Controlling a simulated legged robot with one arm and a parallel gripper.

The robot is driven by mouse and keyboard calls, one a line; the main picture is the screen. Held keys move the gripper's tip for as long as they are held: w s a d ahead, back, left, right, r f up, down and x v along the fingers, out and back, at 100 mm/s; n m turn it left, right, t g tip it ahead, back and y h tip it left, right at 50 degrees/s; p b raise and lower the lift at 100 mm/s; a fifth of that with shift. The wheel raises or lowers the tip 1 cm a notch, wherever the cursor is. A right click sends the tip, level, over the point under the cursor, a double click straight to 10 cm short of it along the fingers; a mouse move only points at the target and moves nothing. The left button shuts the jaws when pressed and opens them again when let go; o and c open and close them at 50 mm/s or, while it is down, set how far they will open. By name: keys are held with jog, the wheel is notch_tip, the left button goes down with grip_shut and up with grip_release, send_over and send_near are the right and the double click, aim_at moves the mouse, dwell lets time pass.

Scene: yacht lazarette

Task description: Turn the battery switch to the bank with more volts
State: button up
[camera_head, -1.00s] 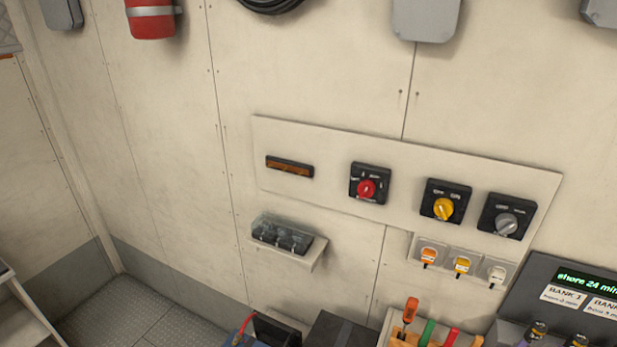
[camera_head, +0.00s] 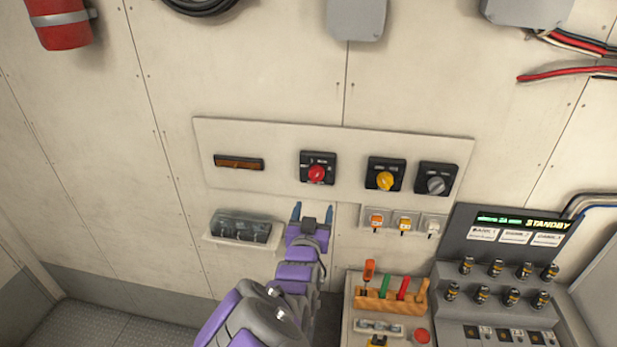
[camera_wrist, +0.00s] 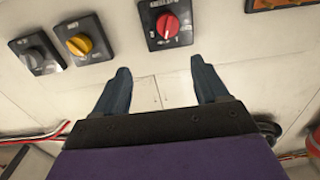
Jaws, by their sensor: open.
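A red rotary switch (camera_head: 316,174) on a black square plate is mounted on the pale wall panel (camera_head: 275,140). To its right are a yellow rotary switch (camera_head: 385,180) and a grey one (camera_head: 436,185). My gripper (camera_head: 312,208) is open and empty, below the red switch and apart from it. In the wrist view the red switch (camera_wrist: 167,25) shows ahead of the open fingers; its small labels are too blurred to read fully.
A clear-covered box (camera_head: 240,228) sits on a small shelf left of my gripper. A wooden rack (camera_head: 390,300) of coloured-handled tools stands at lower right.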

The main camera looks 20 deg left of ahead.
jog(key=d+x, duration=0.1)
jog(key=x, duration=0.2)
jog(key=p, duration=0.2)
send_near(317, 173)
jog(key=w+a+f, duration=0.2)
jog(key=w+a, duration=0.1)
jog(key=a, duration=0.1)
jog(key=w+d, duration=0.2)
jog(key=w+d+r, duration=0.1)
jog(key=w+d, duration=0.1)
jog(key=w, duration=0.1)
jog(key=shift+w+d, duration=0.15)
jog(key=shift+d, duration=0.05)
jog(key=shift+w+a+r+p, duration=0.1)
jog(key=shift+a+p, duration=0.1)
jog(key=shift+p, duration=0.1)
jog(key=shift+s+a+r, duration=0.15)
jog(key=shift+s+a, duration=0.05)
jog(key=shift+a, duration=0.3)
jog(key=shift+s+a+r, duration=0.1)
jog(key=shift+s+a, duration=0.05)
jog(key=shift+a, duration=0.3)
jog(key=shift+d, duration=0.15)
jog(key=shift+w, duration=0.15)
jog(key=c, duration=0.6)
jog(key=shift+a+r, duration=0.1)
jog(key=shift+a, duration=0.15)
jog(key=c, duration=0.5)
jog(key=shift+d, duration=0.15)
grip_shut()
